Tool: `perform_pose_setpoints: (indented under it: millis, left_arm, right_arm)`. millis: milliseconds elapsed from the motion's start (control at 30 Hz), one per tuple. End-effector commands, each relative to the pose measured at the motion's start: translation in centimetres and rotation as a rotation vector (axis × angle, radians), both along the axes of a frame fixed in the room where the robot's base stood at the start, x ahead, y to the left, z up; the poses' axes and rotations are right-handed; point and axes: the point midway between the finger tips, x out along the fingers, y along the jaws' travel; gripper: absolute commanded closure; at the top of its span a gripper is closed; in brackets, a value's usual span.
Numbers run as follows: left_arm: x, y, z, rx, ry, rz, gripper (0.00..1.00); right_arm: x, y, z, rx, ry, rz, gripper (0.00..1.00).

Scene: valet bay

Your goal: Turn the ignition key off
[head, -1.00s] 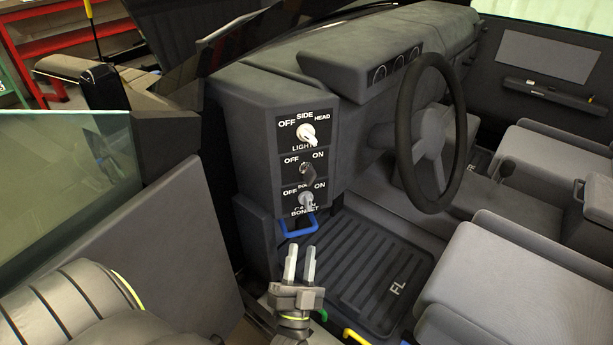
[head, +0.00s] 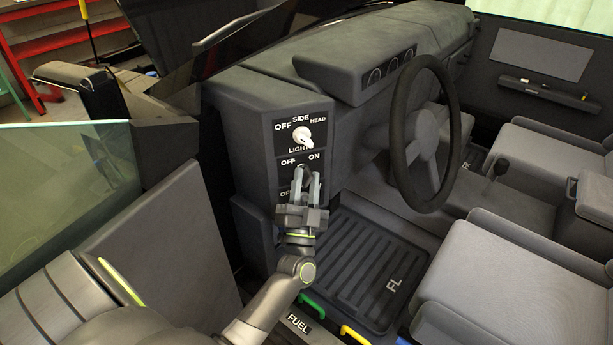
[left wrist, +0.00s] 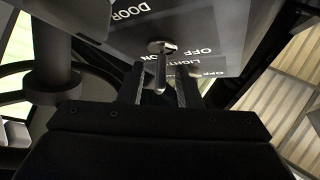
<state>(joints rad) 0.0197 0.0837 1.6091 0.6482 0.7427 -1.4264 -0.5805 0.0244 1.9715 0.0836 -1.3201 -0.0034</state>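A dark metal key-like switch (head: 302,169) sits in the middle of the dash-end panel, under OFF and ON labels. I cannot read an ignition label, and its exact setting is unclear. In the left wrist view its stem (left wrist: 160,78) stands out from the panel, between the two fingers. My left gripper (head: 307,177) is up at the panel with its fingers pointing at this switch. In the left wrist view the gripper (left wrist: 160,90) is open, with a gap on each side of the stem. My right gripper is not in view.
A white light knob (head: 303,136) is just above. The lower switch is mostly hidden behind my gripper. The steering wheel (head: 402,130) stands to the right. A green handle (head: 312,304) and a yellow handle (head: 355,334) are below, near a FUEL label. The ribbed floor mat (head: 365,275) is clear.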

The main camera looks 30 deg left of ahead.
Motion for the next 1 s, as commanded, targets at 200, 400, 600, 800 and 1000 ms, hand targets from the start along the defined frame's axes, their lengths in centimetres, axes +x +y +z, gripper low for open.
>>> perform_pose_setpoints:
  millis: [200, 400, 600, 800, 1000]
  left_arm:
    - [0.72, 0.38, 0.63, 0.000, 0.000, 0.000, 0.69]
    - [0.72, 0.38, 0.61, 0.000, 0.001, -0.001, 0.69]
    - [0.70, 0.37, 0.59, 0.000, 0.001, -0.001, 0.94]
    - [0.69, 0.36, 0.58, 0.000, 0.001, -0.001, 1.00]
    - [0.72, 0.33, 0.52, -0.013, -0.017, -0.001, 1.00]
  right_arm:
    - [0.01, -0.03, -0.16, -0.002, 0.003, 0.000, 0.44]
    - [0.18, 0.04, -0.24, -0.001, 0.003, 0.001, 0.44]
    - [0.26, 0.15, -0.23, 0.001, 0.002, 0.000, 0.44]
    - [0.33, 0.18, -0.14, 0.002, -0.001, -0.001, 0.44]
    - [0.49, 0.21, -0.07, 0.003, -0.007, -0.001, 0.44]
